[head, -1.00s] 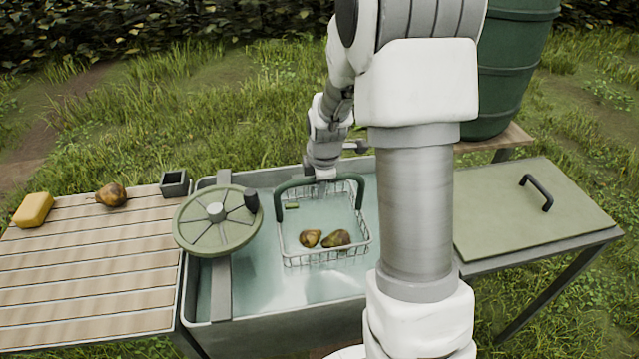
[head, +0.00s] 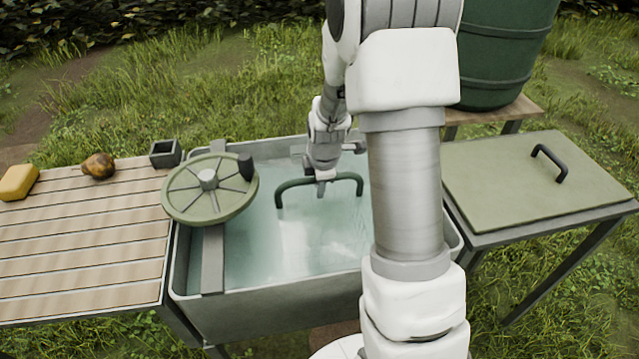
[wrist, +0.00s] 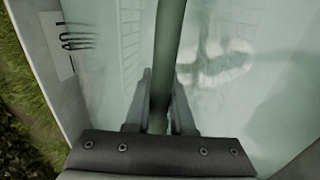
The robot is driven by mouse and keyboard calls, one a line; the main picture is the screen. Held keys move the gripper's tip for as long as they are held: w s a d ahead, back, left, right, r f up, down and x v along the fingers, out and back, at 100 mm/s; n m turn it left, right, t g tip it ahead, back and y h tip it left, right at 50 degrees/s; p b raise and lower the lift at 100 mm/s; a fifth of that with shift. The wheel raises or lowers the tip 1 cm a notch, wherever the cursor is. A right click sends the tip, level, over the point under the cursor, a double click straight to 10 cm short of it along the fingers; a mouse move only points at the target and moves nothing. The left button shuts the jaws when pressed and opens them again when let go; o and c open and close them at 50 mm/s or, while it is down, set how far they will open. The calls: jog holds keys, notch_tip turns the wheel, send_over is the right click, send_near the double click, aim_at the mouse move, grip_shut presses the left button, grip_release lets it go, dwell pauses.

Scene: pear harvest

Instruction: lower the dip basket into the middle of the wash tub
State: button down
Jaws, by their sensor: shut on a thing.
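The wash tub (head: 270,304) is a grey trough with pale green water, in the middle of the head view. The dip basket's green handle (head: 292,183) arches above the water. The basket's wire body and the pears in it cannot be made out in the head view; faint wire lines show under the water in the wrist view. My gripper (head: 322,184) is shut on the top of the handle, over the tub. The handle (wrist: 170,45) runs between the two fingers (wrist: 160,112) in the wrist view.
A green spoked wheel (head: 208,190) sits on a bar across the tub's left part. A green lidded table (head: 530,185) stands right.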

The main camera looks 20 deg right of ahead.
jog(key=shift+f, duration=0.35)
jog(key=shift+s+a+f+b, duration=0.1)
jog(key=shift+s+f+b, duration=0.45)
jog(key=shift+s+b, duration=0.15)
dwell(0.7)
jog(key=c, duration=0.7)
grip_release()
jog(key=shift+w, duration=0.1)
jog(key=d+p+v, duration=0.1)
jog(key=p+v, duration=0.4)
jog(key=v, duration=1.2)
jog(key=s+a+r+m+p, duration=0.3)
jog(key=s+r+m, duration=0.2)
jog(key=r, duration=0.3)
jog(key=s+a+r+m+t+p, duration=0.1)
jog(key=s+a+r+m+p, duration=0.2)
jog(key=s+r, duration=0.4)
jog(key=s+a+r+m+t+p, duration=0.1)
jog(key=s+a+r+m+p, duration=0.2)
jog(key=r, duration=0.6)
jog(key=shift+s+a+m+y+p, duration=0.2)
jog(key=shift+s+m+p, duration=0.55)
jog(key=shift+m, duration=0.45)
jog(key=shift+s+a+m+y+p, duration=0.15)
jog(key=shift+s+m+p, duration=0.35)
jog(key=shift+s+m, duration=0.5)
